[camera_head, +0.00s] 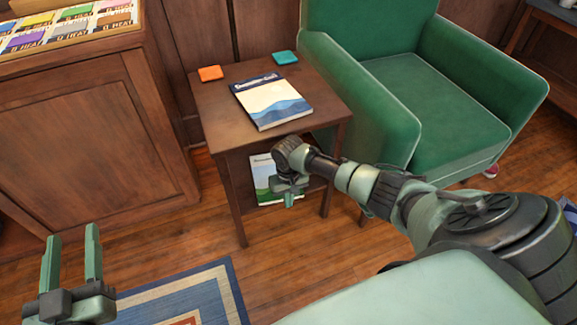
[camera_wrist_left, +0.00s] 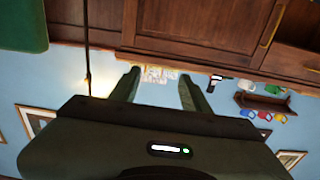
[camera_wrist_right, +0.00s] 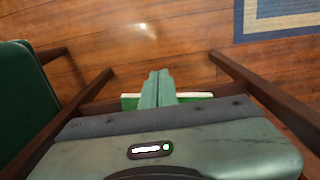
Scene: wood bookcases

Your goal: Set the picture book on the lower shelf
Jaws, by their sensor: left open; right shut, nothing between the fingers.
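A book with a dark blue, white and wavy blue cover (camera_head: 270,100) lies flat on top of the small wooden side table (camera_head: 215,105). A second book with a white and green cover (camera_head: 262,172) is on the table's lower shelf, partly hidden by my right gripper (camera_head: 289,198). That gripper is shut and empty, pointing down at the table's front. In the right wrist view its closed fingers (camera_wrist_right: 158,76) overlap the green and white book (camera_wrist_right: 130,102); contact cannot be told. My left gripper (camera_head: 72,240) is open and empty, fingers up, at the lower left, away from the table.
An orange coaster (camera_head: 210,73) and a teal coaster (camera_head: 285,58) lie at the tabletop's back. A green armchair (camera_head: 425,100) stands close on the right, a wooden cabinet (camera_head: 85,140) on the left. A bordered rug (camera_head: 185,295) lies in front on the wood floor.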

